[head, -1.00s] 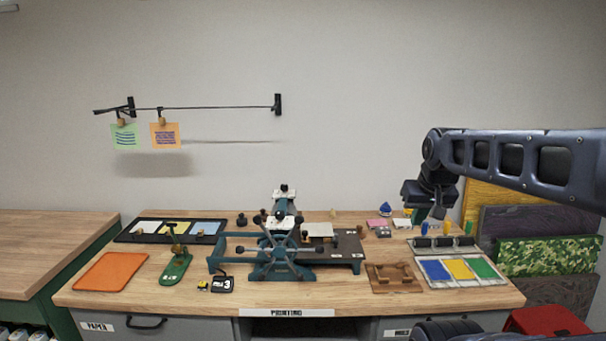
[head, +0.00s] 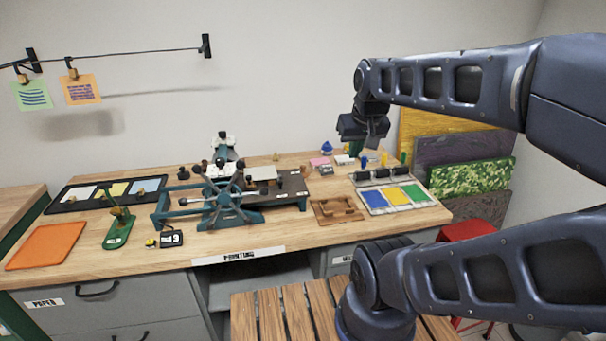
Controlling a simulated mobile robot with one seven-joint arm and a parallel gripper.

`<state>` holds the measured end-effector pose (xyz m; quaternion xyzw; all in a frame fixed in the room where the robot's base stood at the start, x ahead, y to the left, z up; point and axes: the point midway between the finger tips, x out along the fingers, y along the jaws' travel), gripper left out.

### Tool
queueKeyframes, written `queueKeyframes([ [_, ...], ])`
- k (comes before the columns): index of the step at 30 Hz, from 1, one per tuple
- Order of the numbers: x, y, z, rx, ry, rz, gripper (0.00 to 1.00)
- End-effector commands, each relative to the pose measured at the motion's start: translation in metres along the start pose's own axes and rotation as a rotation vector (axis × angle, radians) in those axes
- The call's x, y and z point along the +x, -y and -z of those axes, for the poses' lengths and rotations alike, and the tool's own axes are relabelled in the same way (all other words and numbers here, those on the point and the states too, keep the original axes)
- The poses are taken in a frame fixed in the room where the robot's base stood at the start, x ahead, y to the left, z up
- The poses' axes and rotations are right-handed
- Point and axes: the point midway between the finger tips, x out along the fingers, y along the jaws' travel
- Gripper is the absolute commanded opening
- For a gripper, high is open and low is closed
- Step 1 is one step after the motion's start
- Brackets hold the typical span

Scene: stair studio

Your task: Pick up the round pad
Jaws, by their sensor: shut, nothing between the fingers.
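I cannot tell for certain which thing is the round pad. A small blue domed piece (head: 327,147) stands at the back right of the printing bench and is the roundest small item there. A pink block (head: 319,161) and a small grey-and-pink piece (head: 326,170) lie near it. My gripper (head: 373,141) hangs above the back right of the bench, to the right of the blue piece and apart from it. It is shut and empty. Its fingers are small and dark, hard to make out.
A teal press (head: 228,205) fills the middle of the bench (head: 285,232). Blue, yellow and green ink trays (head: 398,196) and a brown wooden frame (head: 336,210) are at right. Coloured boards (head: 472,180) lean on the wall. A slatted wooden surface (head: 280,315) is in front.

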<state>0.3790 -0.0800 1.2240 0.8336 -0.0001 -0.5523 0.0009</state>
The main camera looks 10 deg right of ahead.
Motion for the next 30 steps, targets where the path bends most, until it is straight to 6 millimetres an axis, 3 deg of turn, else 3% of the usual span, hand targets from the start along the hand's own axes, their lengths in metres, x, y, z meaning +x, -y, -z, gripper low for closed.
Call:
queueKeyframes([
  [11,0.0000,0.0000,0.0001,0.000,0.000,0.000,0.00],
  [12,0.0000,0.0000,0.0001,0.000,0.000,0.000,0.02],
  [19,0.0000,0.0000,0.0000,0.000,0.000,0.000,0.47],
  [30,0.0010,-0.0004,0.0044,-0.022,0.004,-0.005,0.49],
])
